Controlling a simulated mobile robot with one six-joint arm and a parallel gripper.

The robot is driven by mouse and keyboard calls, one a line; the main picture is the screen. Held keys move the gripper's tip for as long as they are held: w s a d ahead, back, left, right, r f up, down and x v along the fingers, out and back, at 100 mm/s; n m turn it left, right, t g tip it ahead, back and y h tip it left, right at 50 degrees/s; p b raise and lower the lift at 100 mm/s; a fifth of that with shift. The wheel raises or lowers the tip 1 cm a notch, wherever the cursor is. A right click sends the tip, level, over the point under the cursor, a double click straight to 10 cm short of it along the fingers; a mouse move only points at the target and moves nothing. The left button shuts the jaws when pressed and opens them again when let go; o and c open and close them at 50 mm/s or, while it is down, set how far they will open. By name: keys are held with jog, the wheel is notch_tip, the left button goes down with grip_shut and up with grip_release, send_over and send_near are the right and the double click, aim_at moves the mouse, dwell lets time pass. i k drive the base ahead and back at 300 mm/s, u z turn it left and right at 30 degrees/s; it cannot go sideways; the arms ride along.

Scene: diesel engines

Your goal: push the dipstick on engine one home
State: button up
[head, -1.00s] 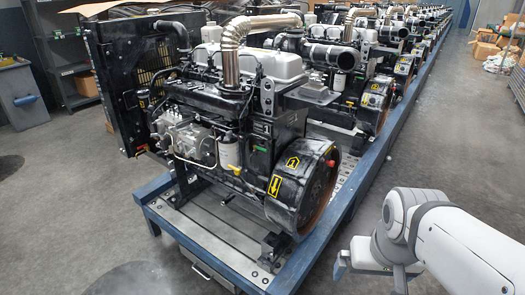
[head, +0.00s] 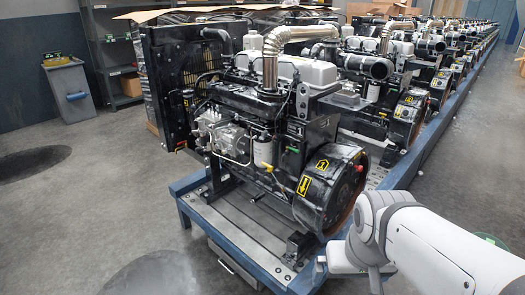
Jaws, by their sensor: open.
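The nearest engine (head: 262,105), black with a grey-white top cover and a ribbed silver pipe, stands on a steel pallet deck in the middle of the head view. My gripper (head: 348,272) is at the lower right, below my white wrist. It is open and empty, in front of the engine's round black housing (head: 333,185) in the picture and apart from the engine.
A blue-edged deck (head: 225,232) carries a row of similar engines running back to the right. A black radiator (head: 185,75) stands at the engine's left end. A grey bin (head: 69,90) and shelving are at the back left. The floor at left is clear.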

aim_at(270, 168)
jog(key=u, duration=0.35)
jog(key=i, duration=1)
jog(key=z, duration=1.7)
jog(key=k, duration=1.1)
jog(key=u, duration=1.15)
jog(key=i, duration=0.25)
jog(key=z, duration=0.05)
